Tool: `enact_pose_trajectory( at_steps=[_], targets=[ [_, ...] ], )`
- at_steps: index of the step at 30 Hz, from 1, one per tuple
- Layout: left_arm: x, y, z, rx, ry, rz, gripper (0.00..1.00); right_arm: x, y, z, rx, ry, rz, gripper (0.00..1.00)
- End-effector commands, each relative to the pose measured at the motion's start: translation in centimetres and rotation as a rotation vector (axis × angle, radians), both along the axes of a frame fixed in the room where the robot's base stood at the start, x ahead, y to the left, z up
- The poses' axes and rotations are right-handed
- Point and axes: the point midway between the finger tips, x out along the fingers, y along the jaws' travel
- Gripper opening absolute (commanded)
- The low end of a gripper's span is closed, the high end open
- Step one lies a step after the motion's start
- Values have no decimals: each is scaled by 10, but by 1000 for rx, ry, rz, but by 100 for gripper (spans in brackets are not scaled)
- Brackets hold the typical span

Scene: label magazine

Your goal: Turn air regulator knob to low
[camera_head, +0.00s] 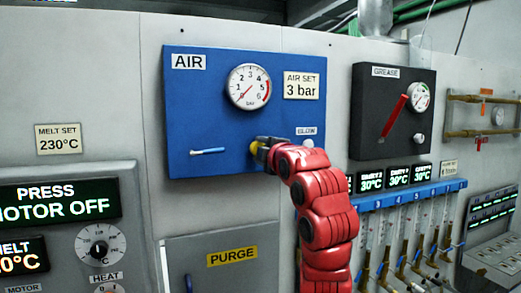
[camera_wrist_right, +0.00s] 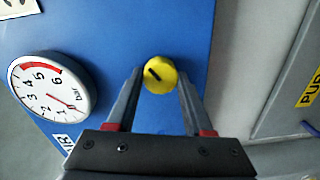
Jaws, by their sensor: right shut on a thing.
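The yellow air regulator knob (camera_wrist_right: 159,75) is on the blue AIR panel (camera_head: 215,110), with a dark pointer mark running diagonally across its face in the wrist view. My right gripper (camera_wrist_right: 159,80) is shut on the knob, one finger on each side. In the head view, my right gripper (camera_head: 263,149) meets the panel's lower right and my red arm hides part of it. The round pressure gauge (camera_head: 249,87) also shows in the wrist view (camera_wrist_right: 50,87); its needle sits near the low end. A label (camera_head: 301,86) reads AIR SET 3 bar. My left gripper is not in view.
A lever with a blue handle (camera_head: 208,151) sticks out left of the knob. A black GREASE panel (camera_head: 380,145) with a red lever (camera_head: 393,118) is to the right. A PURGE box (camera_head: 205,270) is below. A MELT SET label (camera_head: 58,139) is at the left.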

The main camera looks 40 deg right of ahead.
Motion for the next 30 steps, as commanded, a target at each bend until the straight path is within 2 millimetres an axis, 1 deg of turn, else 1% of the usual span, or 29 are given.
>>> enact_pose_trajectory(
  at_steps=[18,24,30],
  targets=[
    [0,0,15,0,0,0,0,1,0,-1,-561,138,1,0],
    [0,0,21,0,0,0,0,1,1,-3,-717,177,4,0],
    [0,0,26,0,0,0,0,1,0,-4,-831,206,4,0]
  ],
)
